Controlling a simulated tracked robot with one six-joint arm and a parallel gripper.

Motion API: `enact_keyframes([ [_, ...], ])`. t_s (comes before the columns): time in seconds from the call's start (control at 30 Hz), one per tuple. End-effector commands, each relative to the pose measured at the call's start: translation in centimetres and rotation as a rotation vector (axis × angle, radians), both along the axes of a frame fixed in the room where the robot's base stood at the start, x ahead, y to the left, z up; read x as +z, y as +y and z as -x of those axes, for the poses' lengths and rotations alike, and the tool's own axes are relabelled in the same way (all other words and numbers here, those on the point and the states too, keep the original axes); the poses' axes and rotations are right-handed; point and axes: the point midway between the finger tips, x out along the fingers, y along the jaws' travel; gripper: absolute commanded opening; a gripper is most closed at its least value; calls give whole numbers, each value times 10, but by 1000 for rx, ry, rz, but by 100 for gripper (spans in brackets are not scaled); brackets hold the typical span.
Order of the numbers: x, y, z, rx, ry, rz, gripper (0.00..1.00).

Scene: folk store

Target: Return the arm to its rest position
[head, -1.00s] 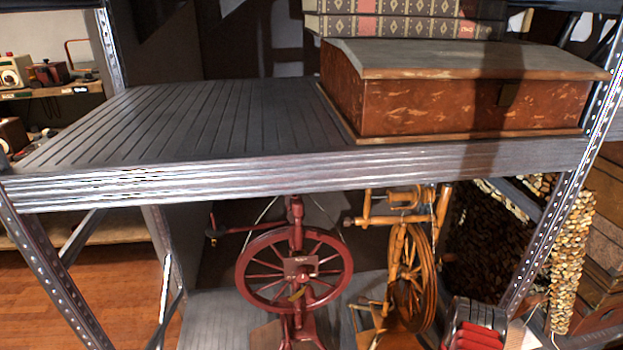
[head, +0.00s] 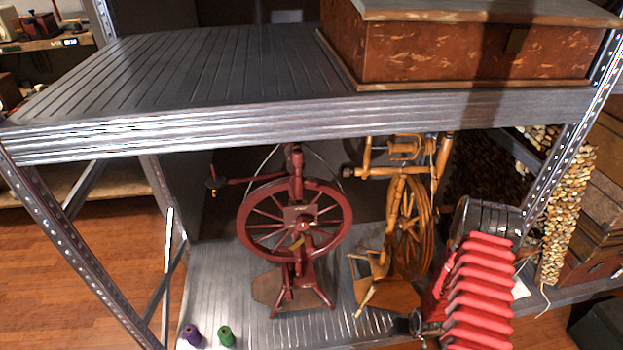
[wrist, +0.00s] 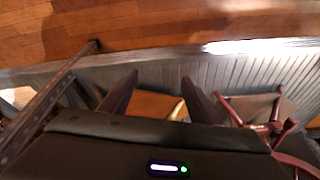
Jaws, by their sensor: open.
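My gripper (wrist: 160,80) shows in the wrist view with its two dark fingers apart and nothing between them. Past the fingers the wrist view shows the grey ribbed lower shelf (wrist: 240,72), an orange wooden base and reddish legs at the right. The fingers look apart from these things, but I cannot tell the distance. I cannot make out the fingers in the head view.
A metal shelving unit fills the head view. A dark red spinning wheel (head: 318,222) and an orange one (head: 418,225) stand on its lower level. Purple (head: 192,335) and green (head: 226,337) spools stand left. The upper shelf holds a brown box (head: 470,55).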

Motion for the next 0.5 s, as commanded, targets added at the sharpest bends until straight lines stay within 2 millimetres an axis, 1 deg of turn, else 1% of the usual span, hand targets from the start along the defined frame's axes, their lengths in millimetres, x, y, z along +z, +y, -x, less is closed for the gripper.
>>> enact_keyframes([
  [0.03, 14, -2, -1, -2, 18, 11, 56],
  [0.2, 54, -7, 4, -8, 90, 41, 56],
  [0.5, 130, -6, 14, -21, 188, 76, 56],
])
